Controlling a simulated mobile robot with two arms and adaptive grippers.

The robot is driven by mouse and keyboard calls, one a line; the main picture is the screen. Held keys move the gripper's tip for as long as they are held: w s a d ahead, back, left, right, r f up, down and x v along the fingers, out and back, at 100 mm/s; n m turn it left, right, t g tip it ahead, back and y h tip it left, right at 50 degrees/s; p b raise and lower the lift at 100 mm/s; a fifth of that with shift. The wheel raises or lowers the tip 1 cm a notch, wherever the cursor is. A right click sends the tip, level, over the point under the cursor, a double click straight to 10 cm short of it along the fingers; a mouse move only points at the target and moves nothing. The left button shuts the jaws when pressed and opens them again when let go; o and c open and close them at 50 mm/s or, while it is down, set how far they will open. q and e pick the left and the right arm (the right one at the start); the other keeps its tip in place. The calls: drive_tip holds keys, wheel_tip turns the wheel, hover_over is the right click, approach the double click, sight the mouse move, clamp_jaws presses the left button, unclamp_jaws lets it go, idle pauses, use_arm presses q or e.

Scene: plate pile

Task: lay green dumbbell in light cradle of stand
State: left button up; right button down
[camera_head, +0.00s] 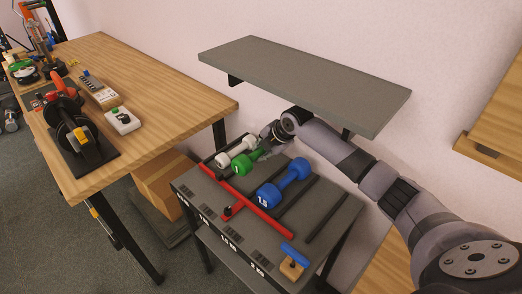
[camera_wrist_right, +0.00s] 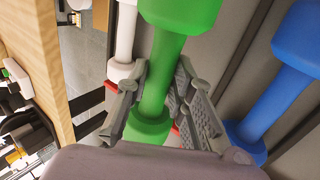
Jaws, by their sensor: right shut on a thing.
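The green dumbbell (camera_head: 246,161) is at the back left of the stand (camera_head: 310,231), between the white and blue dumbbells. My right gripper (camera_head: 268,146) reaches it from behind. In the right wrist view the gripper (camera_wrist_right: 162,72) is shut around the handle of the green dumbbell (camera_wrist_right: 163,68), with a green head on either side. I cannot tell whether the dumbbell touches the stand. The stand has dark dividing bars, a red rail and labels along its front edge; the labels at the left are too small to read. My left gripper is not in view.
The white dumbbell (camera_head: 237,151) lies left of the green one, the blue dumbbell (camera_head: 284,183) right. A blue-handled tool (camera_head: 293,259) sits at the stand's front right corner. A grey shelf (camera_head: 300,80) overhangs behind. A wooden workbench (camera_head: 150,85) stands at the left.

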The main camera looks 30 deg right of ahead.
drive_tip(key=shift+w+f+b, duration=0.1)
drive_tip(key=shift+f+b, duration=1.95)
drive_tip(key=shift+f, duration=0.25)
drive_tip(key=shift+f, duration=0.45)
drive_tip(key=c, duration=1.3)
unclamp_jaws()
drive_tip(key=shift+f, duration=0.1)
